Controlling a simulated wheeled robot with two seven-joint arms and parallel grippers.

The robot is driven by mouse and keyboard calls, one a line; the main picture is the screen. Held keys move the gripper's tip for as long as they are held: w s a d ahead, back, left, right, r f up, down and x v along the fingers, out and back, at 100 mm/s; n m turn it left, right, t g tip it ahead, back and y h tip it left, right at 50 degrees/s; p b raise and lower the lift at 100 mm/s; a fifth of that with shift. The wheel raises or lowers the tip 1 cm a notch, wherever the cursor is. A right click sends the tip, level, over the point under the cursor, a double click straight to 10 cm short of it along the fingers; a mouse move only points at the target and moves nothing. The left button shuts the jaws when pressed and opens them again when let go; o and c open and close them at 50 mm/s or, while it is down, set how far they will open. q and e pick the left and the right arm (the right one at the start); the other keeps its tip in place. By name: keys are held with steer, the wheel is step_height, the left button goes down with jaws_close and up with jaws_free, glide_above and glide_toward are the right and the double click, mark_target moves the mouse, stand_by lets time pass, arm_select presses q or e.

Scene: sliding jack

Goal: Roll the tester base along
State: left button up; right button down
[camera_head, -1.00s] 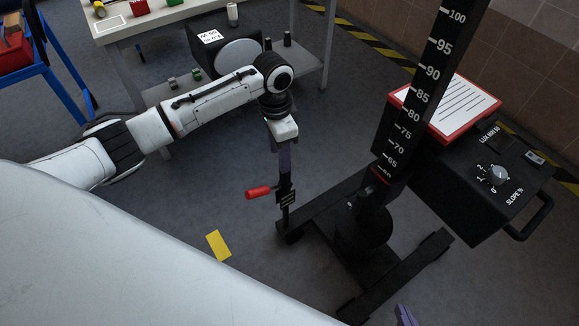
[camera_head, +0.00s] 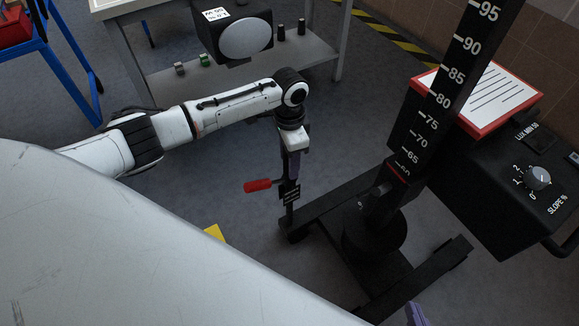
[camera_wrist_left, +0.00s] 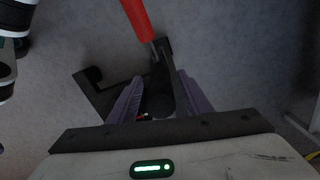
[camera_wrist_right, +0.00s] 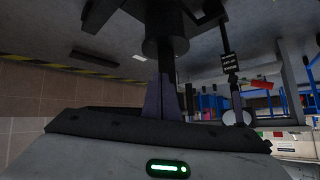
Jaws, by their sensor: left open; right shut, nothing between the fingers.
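The tester has a black base (camera_head: 350,205) on the floor, a black column (camera_head: 440,105) with a white scale, and a black box head (camera_head: 520,160). A thin post (camera_head: 289,212) with a small label rises from one base end, with a red handle (camera_head: 257,186) sticking out left. My left gripper (camera_head: 291,168) points down at the post's top, beside the handle. In the left wrist view its fingers (camera_wrist_left: 160,98) are apart, with dark tester parts between or below them; contact is unclear. My right gripper (camera_wrist_right: 163,98) is shut and empty near the column's lower part.
A table (camera_head: 128,6) with a lower shelf (camera_head: 300,62) stands behind. A blue frame (camera_head: 75,60) is at the left. Open grey floor lies around the base; a striped line (camera_head: 385,38) runs behind.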

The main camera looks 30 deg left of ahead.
arm_select(q)
steer(key=shift+f, duration=0.95)
jaws_close()
